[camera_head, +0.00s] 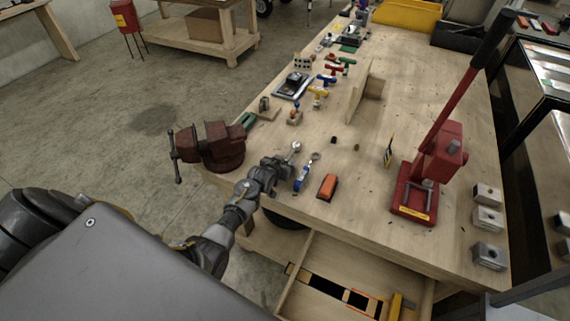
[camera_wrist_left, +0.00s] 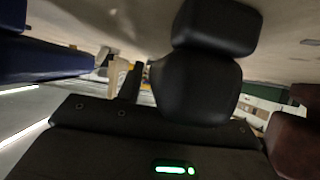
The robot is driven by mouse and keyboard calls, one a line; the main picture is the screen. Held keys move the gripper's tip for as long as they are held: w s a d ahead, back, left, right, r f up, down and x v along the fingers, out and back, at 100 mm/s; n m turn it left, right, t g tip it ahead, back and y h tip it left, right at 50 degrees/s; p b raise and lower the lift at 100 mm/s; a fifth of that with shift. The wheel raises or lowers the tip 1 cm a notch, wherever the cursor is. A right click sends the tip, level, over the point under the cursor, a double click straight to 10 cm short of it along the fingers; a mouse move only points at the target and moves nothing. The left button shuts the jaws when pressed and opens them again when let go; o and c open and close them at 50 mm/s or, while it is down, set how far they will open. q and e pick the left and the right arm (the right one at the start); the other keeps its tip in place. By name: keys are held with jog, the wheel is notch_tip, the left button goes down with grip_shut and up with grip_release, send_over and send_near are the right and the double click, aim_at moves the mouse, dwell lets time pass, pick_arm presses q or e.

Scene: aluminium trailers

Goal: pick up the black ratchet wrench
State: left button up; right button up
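My left gripper (camera_head: 284,166) is low over the near left edge of the wooden workbench, between the red vise and a blue-handled tool (camera_head: 302,178) with a metal ring end. A round metal head (camera_head: 297,147) shows just beyond its fingertips. It may belong to the black ratchet wrench, but I cannot tell; any handle is hidden by the gripper. In the left wrist view, black rounded gripper parts (camera_wrist_left: 200,85) fill the middle, and I cannot make out a wrench or a clear gap between fingers. My right gripper is not in view.
The red vise (camera_head: 212,147) stands close left of the gripper. An orange block-like tool (camera_head: 327,187) lies to its right. A red press (camera_head: 430,170) with a long lever stands at the right. An open drawer (camera_head: 330,262) sticks out in front. The bench middle is mostly clear.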

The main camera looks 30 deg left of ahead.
pick_arm(q)
grip_shut()
jog(key=shift+r, duration=0.1)
jog(key=shift+w+r+b, duration=0.1)
jog(key=shift+r+b, duration=0.3)
jog(key=r, duration=0.1)
jog(key=r+b, duration=0.1)
jog(key=shift+s+r, duration=0.3)
jog(key=shift+r, duration=0.05)
jog(key=s+r, duration=0.2)
jog(key=s+d+r+b, duration=0.1)
jog(key=s+r, duration=0.1)
jog(key=shift+d+r, duration=0.1)
jog(key=shift+r, duration=0.3)
jog(key=d+b+v, duration=0.2)
jog(key=v, duration=0.8)
jog(key=shift+s+b, duration=0.2)
jog(key=shift+b, duration=0.15)
jog(key=shift+f, duration=0.1)
